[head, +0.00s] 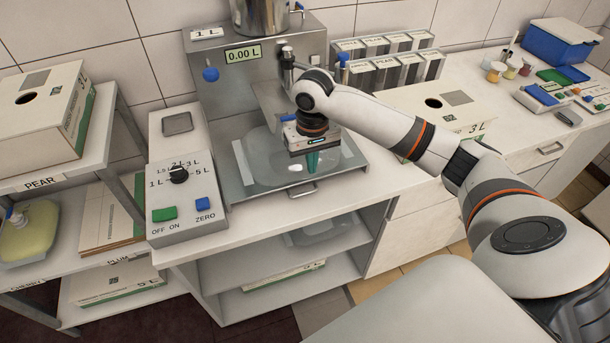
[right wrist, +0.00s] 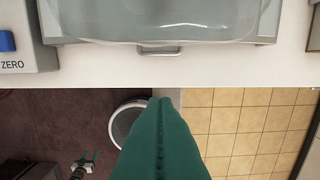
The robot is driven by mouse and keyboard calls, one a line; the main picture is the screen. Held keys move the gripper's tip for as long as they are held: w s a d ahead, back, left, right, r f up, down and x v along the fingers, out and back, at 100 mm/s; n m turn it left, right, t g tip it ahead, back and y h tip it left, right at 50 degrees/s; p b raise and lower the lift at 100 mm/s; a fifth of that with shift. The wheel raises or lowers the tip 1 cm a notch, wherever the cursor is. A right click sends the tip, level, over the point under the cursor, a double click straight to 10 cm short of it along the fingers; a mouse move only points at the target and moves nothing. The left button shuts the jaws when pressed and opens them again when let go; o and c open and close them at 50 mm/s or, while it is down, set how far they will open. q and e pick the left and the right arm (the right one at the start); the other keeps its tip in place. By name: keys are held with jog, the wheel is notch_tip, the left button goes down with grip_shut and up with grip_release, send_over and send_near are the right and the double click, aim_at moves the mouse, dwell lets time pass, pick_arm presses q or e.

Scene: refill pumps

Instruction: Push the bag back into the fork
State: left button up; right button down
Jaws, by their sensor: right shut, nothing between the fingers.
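A clear, flat bag (head: 270,160) lies on the metal tray (head: 250,193) of the filling machine, below the 0.00 L display; its front part also shows at the top of the right wrist view (right wrist: 150,22). A small blue piece (head: 288,118) shows beside my wrist at the back of the bag; I cannot tell if it is the bag's cap. The fork is not clearly visible; my arm and gripper cover much of the area under the filling head. My right gripper (head: 313,163) is over the bag, its green fingers (right wrist: 160,138) shut and empty. I cannot tell whether they touch the bag.
A control box (head: 187,228) with a dial and buttons stands left of the tray. A 3 L carton (head: 440,110) and a rack of labelled slots (head: 385,62) are to the right. Shelves with cartons (head: 50,110) stand at the left. The tray has a front handle (head: 302,191).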

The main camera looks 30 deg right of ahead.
jog(key=w+d+f+p, duration=0.1)
jog(key=w+f+p, duration=0.2)
jog(key=f, duration=0.6)
jog(key=shift+w, duration=0.5)
jog(key=shift+f, duration=0.1)
